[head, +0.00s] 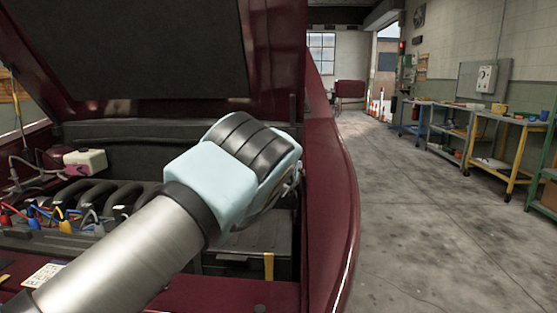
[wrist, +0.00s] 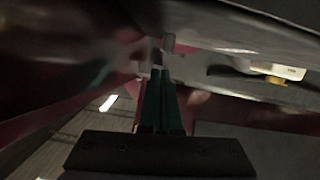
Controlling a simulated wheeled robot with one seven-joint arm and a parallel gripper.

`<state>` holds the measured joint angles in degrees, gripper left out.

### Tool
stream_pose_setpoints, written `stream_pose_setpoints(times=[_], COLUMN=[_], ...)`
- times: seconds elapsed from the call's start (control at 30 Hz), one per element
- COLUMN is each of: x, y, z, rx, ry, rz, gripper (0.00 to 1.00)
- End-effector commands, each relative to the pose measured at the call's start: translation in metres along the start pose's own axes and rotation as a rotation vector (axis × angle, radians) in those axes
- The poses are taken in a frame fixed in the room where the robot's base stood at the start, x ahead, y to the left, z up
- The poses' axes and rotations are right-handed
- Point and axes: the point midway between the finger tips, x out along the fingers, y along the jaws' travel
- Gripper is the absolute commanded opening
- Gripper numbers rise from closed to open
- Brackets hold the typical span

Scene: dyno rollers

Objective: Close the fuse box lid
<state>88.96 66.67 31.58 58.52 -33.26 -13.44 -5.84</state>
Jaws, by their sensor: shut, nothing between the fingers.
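A black box that looks like the fuse box (head: 238,266) sits at the right side of the red car's engine bay in the head view, with a yellow strip on its front. My arm covers part of it, and I cannot tell how far its lid is open. My gripper (wrist: 160,76) is shut and empty in the wrist view, its dark green fingers side by side. A grey panel (wrist: 235,92) lies right of the fingertips; I cannot tell whether it is the lid or whether they touch. In the head view my wrist hides the fingers.
The raised hood (head: 130,45) hangs above the engine bay. Black engine pipes (head: 95,195) and coloured cables (head: 40,215) lie left of my arm. The red fender (head: 335,190) borders the bay on the right. The floor (head: 430,210) beside the car is clear up to the workbenches (head: 500,120).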

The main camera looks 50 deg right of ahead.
Motion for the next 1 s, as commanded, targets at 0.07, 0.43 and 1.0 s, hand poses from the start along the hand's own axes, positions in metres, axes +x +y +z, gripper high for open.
stream_pose_setpoints(times=[0.07,0.43,1.0], x=[-0.003,-0.061,-0.103], y=[-0.007,-0.005,-0.004], z=[-0.024,-0.020,-0.020], rx=[-0.004,-0.002,-0.001], ry=[0.004,0.001,0.001], rz=[-0.002,0.000,-0.001], gripper=[0.00,0.00,0.00])
